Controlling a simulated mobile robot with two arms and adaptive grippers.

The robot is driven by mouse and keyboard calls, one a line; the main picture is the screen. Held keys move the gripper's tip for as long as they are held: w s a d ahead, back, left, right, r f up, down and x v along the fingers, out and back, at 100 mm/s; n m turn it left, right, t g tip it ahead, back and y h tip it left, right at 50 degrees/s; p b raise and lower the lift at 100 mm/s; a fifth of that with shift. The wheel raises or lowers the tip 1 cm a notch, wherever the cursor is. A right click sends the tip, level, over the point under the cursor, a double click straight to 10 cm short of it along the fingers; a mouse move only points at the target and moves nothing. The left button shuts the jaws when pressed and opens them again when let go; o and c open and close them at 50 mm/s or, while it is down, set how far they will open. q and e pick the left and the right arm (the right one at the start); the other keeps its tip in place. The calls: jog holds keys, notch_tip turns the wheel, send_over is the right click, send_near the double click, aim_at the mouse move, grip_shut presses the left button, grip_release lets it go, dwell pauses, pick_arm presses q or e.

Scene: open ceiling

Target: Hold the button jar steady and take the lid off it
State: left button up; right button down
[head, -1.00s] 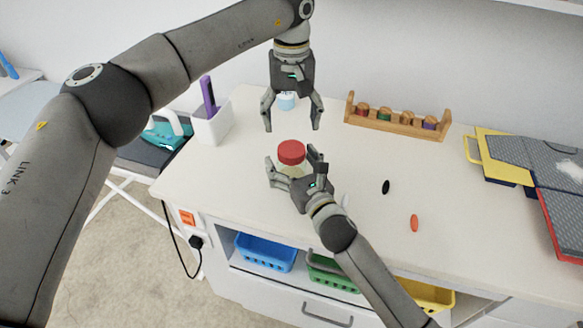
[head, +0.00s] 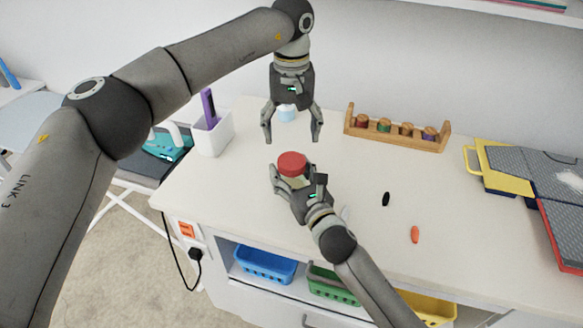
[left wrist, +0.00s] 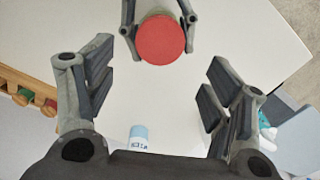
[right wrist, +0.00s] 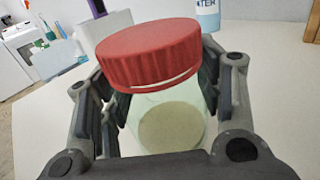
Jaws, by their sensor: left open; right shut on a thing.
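The button jar is clear with a ribbed red lid (head: 291,163) and stands near the left part of the table. In the right wrist view the lid (right wrist: 150,52) sits on top of the glass jar (right wrist: 170,118), with a thin pale line under its rim. My right gripper (head: 293,182) is shut on the jar's body, one finger on each side, below the lid. My left gripper (head: 291,138) is open and empty above and slightly behind the lid, fingers pointing down. In the left wrist view the lid (left wrist: 161,40) lies beyond its open fingers, untouched.
A pale blue bottle (head: 287,113) stands behind the left gripper. A white holder (head: 211,135) is at the left, a wooden rack (head: 397,130) at the back. A black button (head: 386,199) and an orange one (head: 415,234) lie right of the jar.

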aim_at(291, 160)
pick_arm(q)
jog(key=m, duration=0.4)
jog(key=shift+f, duration=4.05)
jog(key=shift+c, duration=0.3)
